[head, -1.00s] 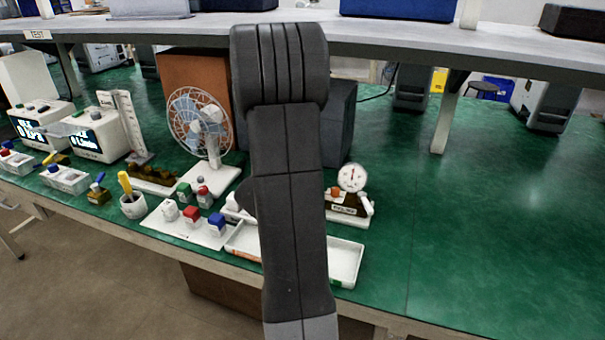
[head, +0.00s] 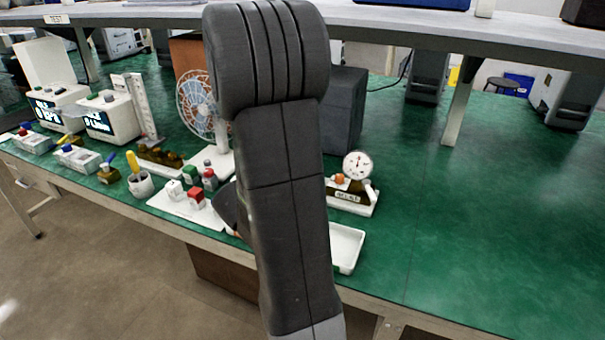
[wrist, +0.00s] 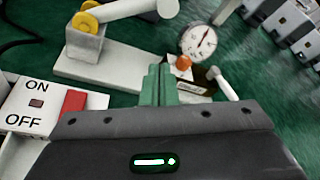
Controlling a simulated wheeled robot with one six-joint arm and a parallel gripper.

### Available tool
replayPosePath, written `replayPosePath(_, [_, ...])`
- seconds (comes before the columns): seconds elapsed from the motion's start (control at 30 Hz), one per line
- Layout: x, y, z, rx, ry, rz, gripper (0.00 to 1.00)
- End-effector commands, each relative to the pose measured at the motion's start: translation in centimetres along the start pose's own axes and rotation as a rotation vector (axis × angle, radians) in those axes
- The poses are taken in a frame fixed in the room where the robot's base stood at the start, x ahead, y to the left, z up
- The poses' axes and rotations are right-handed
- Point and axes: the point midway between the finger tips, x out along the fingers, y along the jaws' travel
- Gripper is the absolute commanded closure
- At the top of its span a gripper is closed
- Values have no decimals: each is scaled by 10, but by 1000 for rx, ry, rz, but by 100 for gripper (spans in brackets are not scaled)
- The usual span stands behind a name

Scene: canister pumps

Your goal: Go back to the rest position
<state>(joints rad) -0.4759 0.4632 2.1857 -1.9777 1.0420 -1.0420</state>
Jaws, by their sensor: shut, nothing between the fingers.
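My gripper (wrist: 158,85) shows in the wrist view as two green fingertips pressed together, with nothing between them. In the head view my own arm hides it. Beyond the fingers in the wrist view is a white pump-like device (wrist: 88,42) with yellow round parts. A dial gauge (wrist: 198,40) with an orange knob stands just past the fingertips, seemingly apart from them. In the head view the gauge (head: 357,165) stands upright on its base, right of my arm.
A white block marked ON and OFF (wrist: 38,105) lies left of my gripper. In the head view, a white tray (head: 345,250) is partly behind my arm, and a fan (head: 195,100) stands left. A shelf (head: 420,22) crosses above. The green bench (head: 480,220) is clear at right.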

Motion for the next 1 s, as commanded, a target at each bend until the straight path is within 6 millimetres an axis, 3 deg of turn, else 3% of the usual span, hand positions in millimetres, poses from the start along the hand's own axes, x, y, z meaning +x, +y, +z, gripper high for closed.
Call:
replayPosePath(0.57, [-3, 0, 0, 1, 1, -1, 100])
replayPosePath(0.77, [17, -1, -1, 2, 2, -3, 100])
replayPosePath(1.0, [54, -3, -1, 2, 3, -4, 100])
